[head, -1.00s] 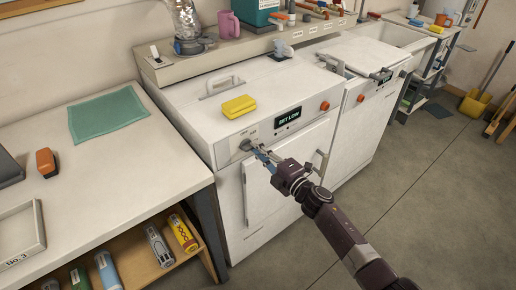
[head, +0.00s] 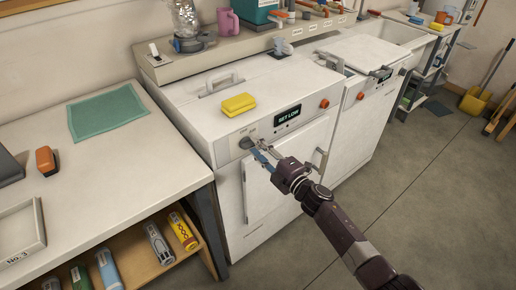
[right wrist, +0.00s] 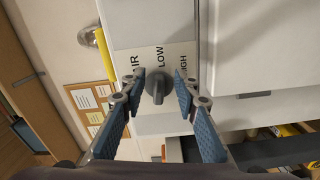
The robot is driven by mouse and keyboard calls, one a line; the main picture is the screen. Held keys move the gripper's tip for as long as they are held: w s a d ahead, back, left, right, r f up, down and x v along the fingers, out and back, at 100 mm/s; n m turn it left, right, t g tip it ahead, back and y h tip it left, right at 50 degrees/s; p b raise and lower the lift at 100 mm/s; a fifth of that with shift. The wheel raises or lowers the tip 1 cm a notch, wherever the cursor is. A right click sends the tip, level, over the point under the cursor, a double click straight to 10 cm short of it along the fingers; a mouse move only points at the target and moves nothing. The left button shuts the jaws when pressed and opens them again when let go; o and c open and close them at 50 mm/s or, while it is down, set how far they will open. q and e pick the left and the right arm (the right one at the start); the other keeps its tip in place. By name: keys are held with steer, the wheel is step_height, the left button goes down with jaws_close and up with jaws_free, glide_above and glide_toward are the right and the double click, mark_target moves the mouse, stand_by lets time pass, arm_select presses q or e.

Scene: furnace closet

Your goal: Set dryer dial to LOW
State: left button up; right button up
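The dryer dial (head: 246,143) is a grey knob at the left end of the dryer's white front panel. In the right wrist view the dial (right wrist: 158,88) sits by a white label with LOW in the middle, HIGH to the right and a partly covered word ending in "IR" to the left. Its narrow grip points down in that view, away from the words. My right gripper (head: 257,148) is at the dial. Its blue-padded fingers are open, one on each side of the knob, with gaps showing. The display (head: 287,115) reads SET LOW. My left gripper is out of view.
A yellow sponge (head: 238,104) lies on the dryer top, just behind the panel. An orange button (head: 324,103) is right of the display. A door handle (head: 322,160) stands out below. A white worktable (head: 100,175) borders the dryer's left side.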

steer(key=v, duration=1.2)
stand_by(0.3)
